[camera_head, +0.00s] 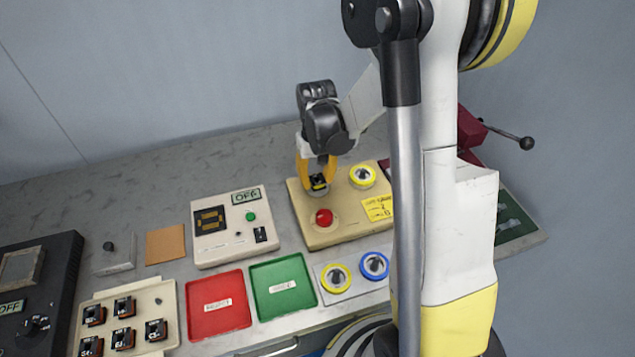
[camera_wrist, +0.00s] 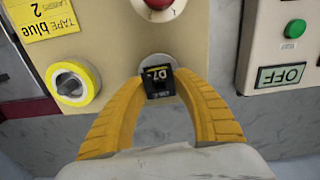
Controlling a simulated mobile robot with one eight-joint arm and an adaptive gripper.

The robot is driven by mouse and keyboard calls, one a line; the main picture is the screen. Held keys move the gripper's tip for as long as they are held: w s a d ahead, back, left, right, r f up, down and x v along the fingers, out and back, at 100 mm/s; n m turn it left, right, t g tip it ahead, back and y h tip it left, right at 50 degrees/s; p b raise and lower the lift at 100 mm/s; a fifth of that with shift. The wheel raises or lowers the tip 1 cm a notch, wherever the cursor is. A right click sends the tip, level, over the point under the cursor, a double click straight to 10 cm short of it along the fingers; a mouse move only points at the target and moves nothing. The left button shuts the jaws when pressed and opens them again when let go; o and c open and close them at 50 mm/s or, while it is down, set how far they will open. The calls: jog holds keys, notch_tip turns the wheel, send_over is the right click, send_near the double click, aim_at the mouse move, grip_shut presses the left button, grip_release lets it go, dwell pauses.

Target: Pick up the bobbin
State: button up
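A small black bobbin (camera_wrist: 158,84) with a yellow-edged label reading "D7" sits over a round grey seat on the cream winder box (camera_head: 345,234). In the head view the bobbin (camera_head: 318,183) shows below my yellow fingers. My gripper (camera_wrist: 160,77) reaches down over it, one fingertip at each side, and appears closed against its sides. I cannot tell whether the bobbin is still on its seat or slightly above it. Several similar black bobbins (camera_head: 123,338) stand in the cream holder (camera_head: 143,300) at lower left.
A yellow tape roll (camera_head: 362,176) and a red button (camera_head: 324,217) are close to my gripper on the winder. A red tray (camera_head: 199,320), a green tray (camera_head: 267,308) and a control box (camera_head: 215,249) reading "OFF" lie nearby. Yellow (camera_head: 336,278) and blue (camera_head: 375,266) rolls sit in front.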

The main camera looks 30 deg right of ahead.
grip_shut()
jog(key=shift+r, duration=0.1)
jog(key=shift+r, duration=0.25)
notch_tip(320, 180, up, 4)
jog(key=shift+r+p, duration=0.1)
jog(key=shift+p, duration=1.1)
jog(key=s+d+r+p, duration=0.3)
jog(key=s+d+r, duration=0.3)
jog(key=s, duration=0.4)
jog(key=shift+w, duration=0.1)
